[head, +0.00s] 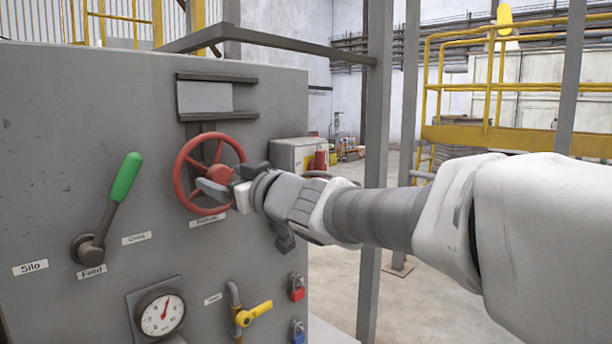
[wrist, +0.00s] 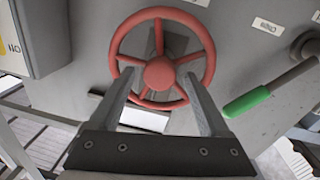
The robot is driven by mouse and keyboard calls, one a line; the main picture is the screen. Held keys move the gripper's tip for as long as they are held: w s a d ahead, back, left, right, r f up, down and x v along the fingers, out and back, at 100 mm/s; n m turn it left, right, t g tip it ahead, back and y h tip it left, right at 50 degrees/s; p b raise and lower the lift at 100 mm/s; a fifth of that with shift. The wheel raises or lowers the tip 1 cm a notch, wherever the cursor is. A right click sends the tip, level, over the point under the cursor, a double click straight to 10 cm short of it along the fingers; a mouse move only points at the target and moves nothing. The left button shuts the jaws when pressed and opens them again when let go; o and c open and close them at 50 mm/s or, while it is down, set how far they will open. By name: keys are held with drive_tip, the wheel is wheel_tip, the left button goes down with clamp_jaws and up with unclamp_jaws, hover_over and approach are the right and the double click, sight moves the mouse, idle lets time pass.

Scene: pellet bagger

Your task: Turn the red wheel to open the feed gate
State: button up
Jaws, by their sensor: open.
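The red wheel (head: 181,168) is a spoked handwheel with a round hub, mounted on the grey machine panel. The feed gate window (head: 205,98) sits above it and shows a pale plate. My gripper (head: 215,188) is in front of the wheel's lower right part and hides some of the rim. In the wrist view the red wheel (wrist: 158,72) is seen face on, with its hub between the two fingers. My gripper (wrist: 158,105) is open there, its fingers spread to either side of the hub. I cannot tell whether the fingertips touch the wheel.
A green-handled lever (head: 122,182) stands left of the wheel. Below are a pressure gauge (head: 161,313), a yellow valve handle (head: 255,313), and red (head: 297,291) and blue padlocks (head: 298,332). A grey post (head: 375,160) rises right of the panel.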

drive_tip(key=shift+x, duration=1.25)
clamp_jaws()
